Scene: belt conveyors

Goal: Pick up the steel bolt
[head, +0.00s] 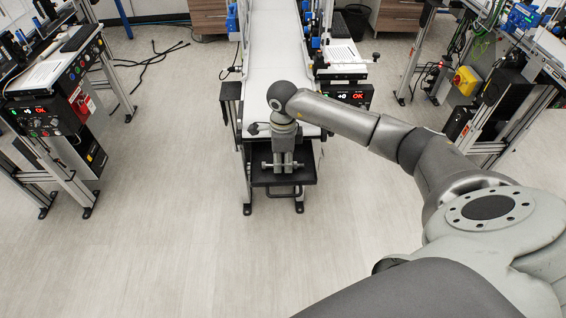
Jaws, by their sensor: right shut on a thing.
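The steel bolt (296,165) lies roughly level, left to right, between the fingertips of my right gripper (283,164). The gripper points down and is shut on the bolt near its middle; both bolt ends stick out at the sides. Bolt and gripper show over a black tray (262,178) at the near end of the white belt conveyor. I cannot tell whether the bolt touches the tray. My left gripper is not in view.
The white conveyor belt (274,60) runs away from me and looks empty. Workstations with control boxes stand at left (75,75) and right (510,90). Black cables (155,60) lie on the floor at the back left. The floor (150,240) in front is clear.

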